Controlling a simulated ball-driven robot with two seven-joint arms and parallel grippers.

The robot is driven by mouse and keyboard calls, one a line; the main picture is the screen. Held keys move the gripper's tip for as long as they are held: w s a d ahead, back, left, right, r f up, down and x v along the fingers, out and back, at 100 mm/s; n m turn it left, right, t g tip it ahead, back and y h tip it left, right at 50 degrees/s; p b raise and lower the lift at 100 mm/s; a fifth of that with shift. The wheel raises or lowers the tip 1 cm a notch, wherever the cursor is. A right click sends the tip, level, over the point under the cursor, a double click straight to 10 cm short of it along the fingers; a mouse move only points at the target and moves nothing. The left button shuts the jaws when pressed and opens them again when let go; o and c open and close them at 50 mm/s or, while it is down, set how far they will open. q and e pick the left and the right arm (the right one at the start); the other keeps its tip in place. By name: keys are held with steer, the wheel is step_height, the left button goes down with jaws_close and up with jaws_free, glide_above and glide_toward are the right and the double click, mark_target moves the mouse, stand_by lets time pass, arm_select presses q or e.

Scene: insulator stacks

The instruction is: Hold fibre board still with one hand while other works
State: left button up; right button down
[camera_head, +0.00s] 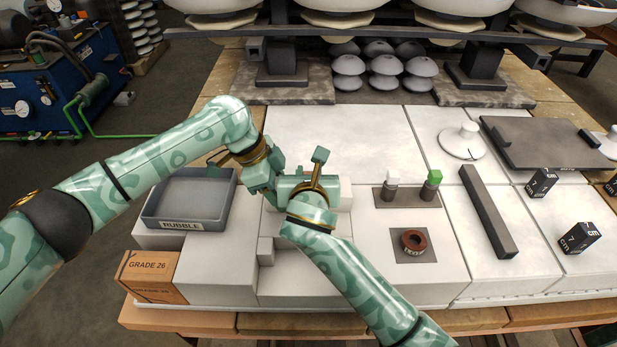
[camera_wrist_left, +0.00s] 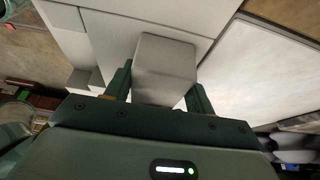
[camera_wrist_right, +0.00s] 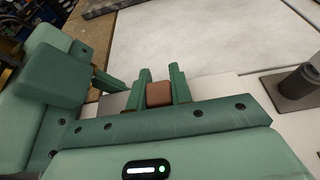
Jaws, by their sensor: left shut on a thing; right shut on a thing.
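My left gripper (camera_head: 268,187) reaches in over the pale blocks. In the left wrist view its fingers (camera_wrist_left: 160,88) are shut on a pale grey block (camera_wrist_left: 165,65). My right gripper (camera_head: 312,172) is close beside it, to the right. In the right wrist view its fingers (camera_wrist_right: 160,88) are shut on a small reddish-brown block (camera_wrist_right: 159,94). Both held things are mostly hidden by the grippers in the head view. Pale blocks (camera_head: 215,275) and flat white boards (camera_head: 335,135) cover the table; I cannot tell which is the fibre board.
A grey tray labelled RUBBLE (camera_head: 180,225) stands left, above brown GRADE 26 blocks (camera_head: 150,268).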

arm_select(q)
steer(key=o, duration=1.3)
steer(key=shift+c, duration=0.2)
arm_select(e)
step_height(320, 180, up, 10)
